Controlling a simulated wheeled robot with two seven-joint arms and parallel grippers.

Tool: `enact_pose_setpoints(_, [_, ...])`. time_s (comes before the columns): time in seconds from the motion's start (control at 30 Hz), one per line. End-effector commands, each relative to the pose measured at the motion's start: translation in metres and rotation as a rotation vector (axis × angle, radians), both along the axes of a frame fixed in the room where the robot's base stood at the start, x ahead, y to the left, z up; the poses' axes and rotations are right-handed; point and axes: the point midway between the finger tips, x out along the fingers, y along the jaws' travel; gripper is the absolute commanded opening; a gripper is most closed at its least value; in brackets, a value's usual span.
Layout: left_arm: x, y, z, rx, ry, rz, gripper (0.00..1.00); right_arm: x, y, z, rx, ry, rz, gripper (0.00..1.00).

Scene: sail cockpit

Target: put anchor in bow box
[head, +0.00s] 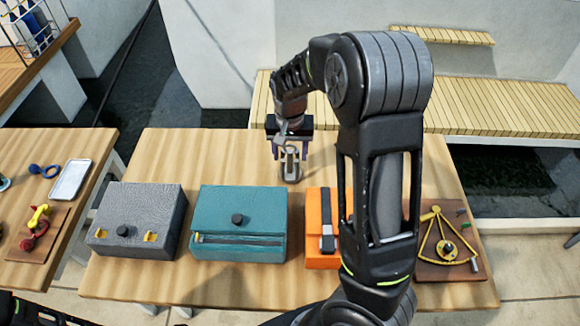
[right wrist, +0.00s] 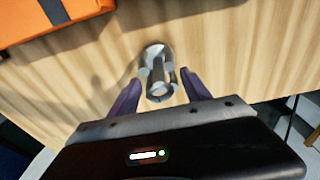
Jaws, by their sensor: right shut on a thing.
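A small grey metal piece, which looks to be the anchor (head: 291,166), stands at the far part of the middle table, behind the gap between the teal and orange boxes. My right gripper (head: 290,150) reaches down over it and is shut on it. In the right wrist view the anchor (right wrist: 156,62) sits between the two purple fingers (right wrist: 160,84), its round foot at or near the wood. Three lidded boxes stand along the near side: grey (head: 140,215), teal (head: 238,212) and orange (head: 318,205). No label shows which is the bow box. My left gripper is out of sight.
My right arm hides part of the orange box. A brass instrument on a brown board (head: 446,245) lies at the right end. A left table holds a metal tray (head: 70,180) and coloured fittings. The wood behind the grey and teal boxes is clear.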

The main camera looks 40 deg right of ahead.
Motion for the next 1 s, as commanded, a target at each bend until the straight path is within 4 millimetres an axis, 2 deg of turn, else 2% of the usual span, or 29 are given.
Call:
enact_pose_setpoints(0.07, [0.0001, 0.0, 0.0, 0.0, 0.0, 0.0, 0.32, 0.0001, 0.0002, 0.0, 0.0, 0.0, 0.0, 0.33])
enact_pose_setpoints(0.47, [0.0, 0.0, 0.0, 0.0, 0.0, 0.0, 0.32, 0.0001, 0.0002, 0.0, 0.0, 0.0, 0.0, 0.0])
enact_pose_setpoints(1.0, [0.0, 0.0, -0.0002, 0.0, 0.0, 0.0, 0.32, 0.0014, 0.0002, 0.0054, 0.001, -0.004, 0.0, 0.0])
